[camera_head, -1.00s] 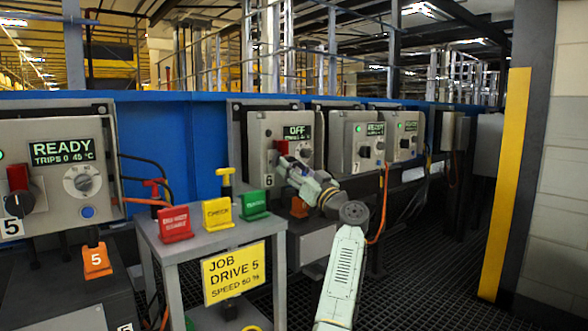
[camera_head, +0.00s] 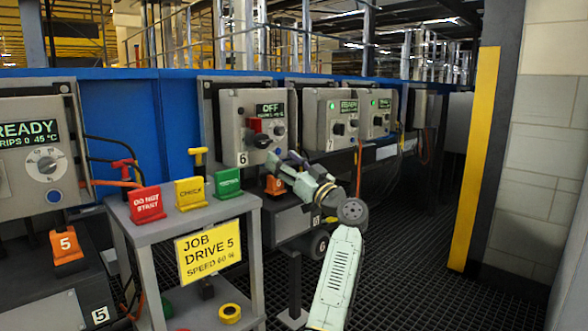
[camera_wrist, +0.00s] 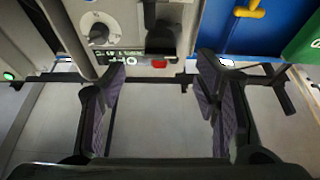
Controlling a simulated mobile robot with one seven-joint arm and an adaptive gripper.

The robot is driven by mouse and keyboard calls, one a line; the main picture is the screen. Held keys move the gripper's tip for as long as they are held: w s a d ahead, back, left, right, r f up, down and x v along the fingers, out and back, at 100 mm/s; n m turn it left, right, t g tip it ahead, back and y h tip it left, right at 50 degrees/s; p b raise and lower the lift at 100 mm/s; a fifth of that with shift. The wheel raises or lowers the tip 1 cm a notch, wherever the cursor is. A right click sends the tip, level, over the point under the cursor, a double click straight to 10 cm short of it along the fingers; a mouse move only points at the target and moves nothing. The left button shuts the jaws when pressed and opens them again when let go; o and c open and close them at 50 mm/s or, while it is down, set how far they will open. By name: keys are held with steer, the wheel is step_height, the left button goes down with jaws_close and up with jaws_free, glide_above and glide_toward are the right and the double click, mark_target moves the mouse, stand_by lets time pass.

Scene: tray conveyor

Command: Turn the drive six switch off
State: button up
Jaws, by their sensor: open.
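The drive six box (camera_head: 228,133) is grey, with a "6" plate at its lower left. Its display (camera_head: 270,109) reads OFF. Its switch (camera_head: 256,127) has a red block and a dark handle, left of a round dial (camera_head: 280,130). My gripper (camera_head: 278,160) is just below and right of the switch, apart from it as far as I can tell. In the wrist view my gripper (camera_wrist: 165,92) has its two fingers wide apart with nothing between them. The display (camera_wrist: 127,60), dial (camera_wrist: 98,30) and dark switch handle (camera_wrist: 160,38) show beyond the fingers.
The drive seven box (camera_head: 320,125) stands right of drive six. The drive five box (camera_head: 75,140) is far left. Grated floor (camera_head: 400,270) is free at right.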

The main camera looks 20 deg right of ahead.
steer(key=v, duration=0.4)
steer(key=shift+s, duration=0.1)
stand_by(0.4)
